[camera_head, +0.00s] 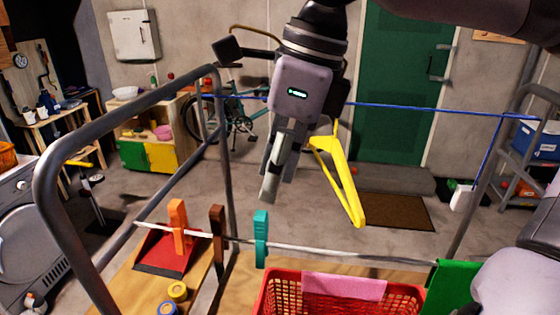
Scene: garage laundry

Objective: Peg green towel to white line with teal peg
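The white line (330,254) runs across the lower part of the view between the grey metal rails. The teal peg (261,238) stands upright on it, right of a brown peg (217,235) and an orange peg (178,216). The green towel (453,284) shows at the lower right by the line's right end; a pale rounded part hides some of it. My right gripper (273,188) points down above and behind the line, apart from the teal peg. Its fingers are seen nearly edge-on, so their gap is unclear; nothing shows between them. My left gripper is not in view.
A red basket (285,291) with a pink cloth (344,287) sits below the line. A yellow hanger (345,180) hangs from the blue line (405,108) right of my gripper. A curved grey rail (48,195) rises at left. A red dustpan (168,252) lies below the pegs.

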